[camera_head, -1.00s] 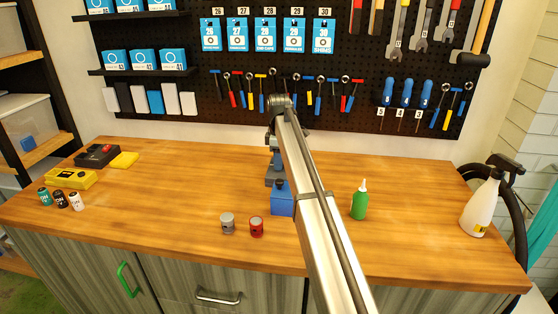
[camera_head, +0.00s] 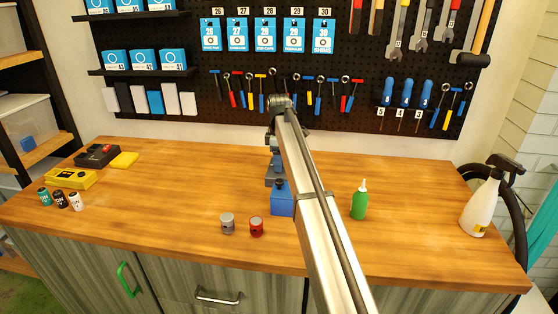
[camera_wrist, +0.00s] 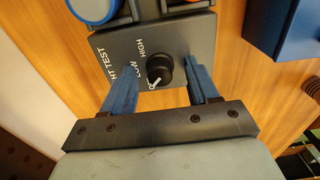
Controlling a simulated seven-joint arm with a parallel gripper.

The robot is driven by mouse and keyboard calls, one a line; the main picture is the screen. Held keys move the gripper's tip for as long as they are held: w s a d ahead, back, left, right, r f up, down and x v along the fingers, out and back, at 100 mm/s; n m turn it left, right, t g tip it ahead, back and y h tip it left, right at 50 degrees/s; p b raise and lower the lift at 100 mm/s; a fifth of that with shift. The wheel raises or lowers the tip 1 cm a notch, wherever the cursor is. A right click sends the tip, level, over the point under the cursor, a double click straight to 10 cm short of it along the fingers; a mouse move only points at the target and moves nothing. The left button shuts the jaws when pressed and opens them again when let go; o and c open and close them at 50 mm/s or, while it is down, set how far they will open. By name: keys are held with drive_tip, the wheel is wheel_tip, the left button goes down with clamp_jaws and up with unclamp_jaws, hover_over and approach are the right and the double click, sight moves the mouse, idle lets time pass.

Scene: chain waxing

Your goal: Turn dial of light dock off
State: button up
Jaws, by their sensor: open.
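The light dock (camera_wrist: 110,45) is a dark grey box marked "HT TEST", "LOW" and "HIGH" in the wrist view. Its black round dial (camera_wrist: 159,70) has a white pointer mark towards the lower left, by a partly hidden "O" label. My gripper (camera_wrist: 163,63) is open, with one blue finger on each side of the dial. Gaps show between the fingers and the dial. In the head view, the dock (camera_head: 273,178) is partly hidden behind my arm, and the dial cannot be made out there.
A blue box (camera_head: 283,201) stands just in front of the dock and shows at the upper right of the wrist view (camera_wrist: 288,28). A tool pegboard (camera_head: 190,45) rises behind.

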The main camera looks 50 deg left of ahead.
wheel_tip(320, 180, up, 14)
idle(0.6)
drive_tip(key=shift+f, duration=0.1)
idle(0.4)
